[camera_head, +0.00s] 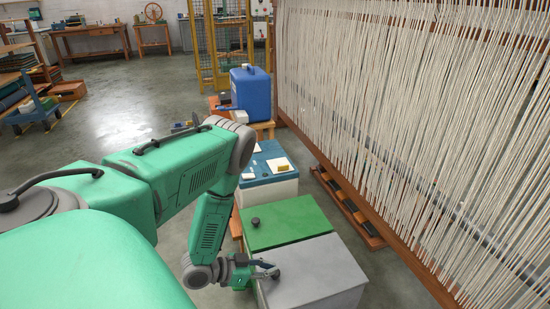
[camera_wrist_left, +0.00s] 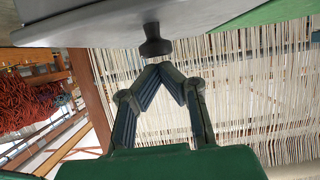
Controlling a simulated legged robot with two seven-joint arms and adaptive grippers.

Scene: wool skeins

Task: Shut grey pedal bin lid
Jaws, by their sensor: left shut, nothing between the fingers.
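The grey pedal bin lid (camera_head: 318,262) is in the lower middle of the head view, nearest to me in a row of bins. It looks roughly level there, and I see no clear gap under it. Its dark knob (camera_head: 275,273) is at the left side of the lid. My left gripper (camera_head: 264,270) is beside that knob at the lid's left edge. In the left wrist view the left gripper (camera_wrist_left: 161,67) has its fingertips together and empty, just short of the knob (camera_wrist_left: 155,42) on the grey lid (camera_wrist_left: 110,22). My right gripper is not in view.
A green-lidded bin (camera_head: 288,221) adjoins the grey one, with a blue-topped box (camera_head: 264,162) behind it. A blue container (camera_head: 251,92) stands farther back. A loom with pale warp threads (camera_head: 420,120) stands along the right. Open floor (camera_head: 130,105) lies to the left.

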